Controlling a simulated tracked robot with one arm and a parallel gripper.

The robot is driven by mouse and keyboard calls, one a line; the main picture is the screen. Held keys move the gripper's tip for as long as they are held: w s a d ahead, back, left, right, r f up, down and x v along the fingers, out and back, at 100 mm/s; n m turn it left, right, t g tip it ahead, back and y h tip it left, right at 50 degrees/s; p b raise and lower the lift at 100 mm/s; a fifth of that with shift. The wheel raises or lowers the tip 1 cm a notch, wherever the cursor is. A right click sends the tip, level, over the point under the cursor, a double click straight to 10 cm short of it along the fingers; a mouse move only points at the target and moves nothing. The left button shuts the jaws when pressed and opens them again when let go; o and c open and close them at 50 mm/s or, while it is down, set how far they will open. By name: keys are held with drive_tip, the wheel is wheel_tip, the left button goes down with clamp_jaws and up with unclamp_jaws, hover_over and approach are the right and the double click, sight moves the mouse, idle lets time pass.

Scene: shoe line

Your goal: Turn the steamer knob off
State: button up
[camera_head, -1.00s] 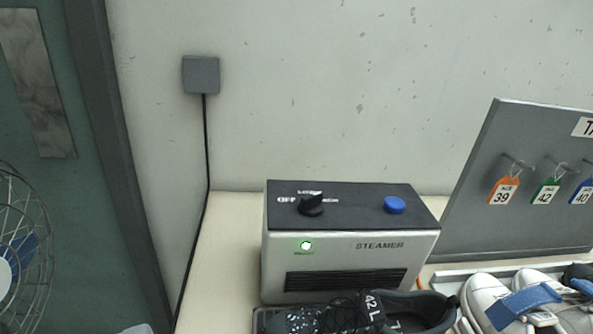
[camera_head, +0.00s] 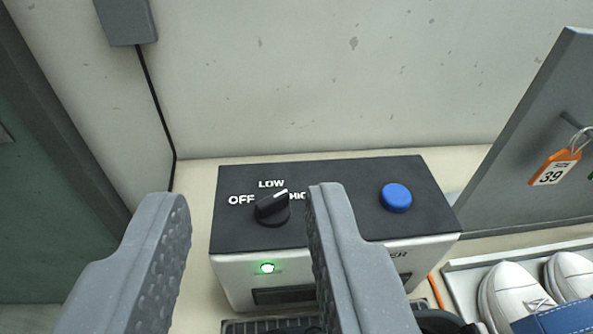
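The steamer (camera_head: 335,168) is a silver box with a black top, standing on a pale bench against the wall. Its black knob (camera_head: 271,208) is on the top at the left, among the white labels OFF, LOW and a partly hidden HIGH. The knob's white mark points up and to the right, between LOW and HIGH. A green light (camera_head: 267,268) glows on the front. My gripper (camera_head: 250,200) is open and empty. Its two fingers straddle the knob in the picture, nearer to the camera and apart from it. The right finger covers part of the HIGH label and the front.
A blue button (camera_head: 396,197) is on the steamer's right side. A grey board (camera_head: 540,130) with an orange tag 39 (camera_head: 555,168) stands at the right. White shoes (camera_head: 515,295) and a partly hidden dark shoe are in front. A cable runs down the wall at left.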

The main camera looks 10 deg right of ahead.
drive_tip(key=shift+a, duration=0.1)
drive_tip(key=m+g+p, duration=1.2)
drive_tip(key=g+p, duration=0.3)
drive_tip(key=p, duration=2.1)
hover_over(276, 196)
wheel_tip(276, 196, down, 3)
wheel_tip(276, 196, down, 13)
drive_tip(key=shift+f+p, duration=0.2)
drive_tip(key=shift+p, duration=0.3)
drive_tip(key=shift+c, duration=0.3)
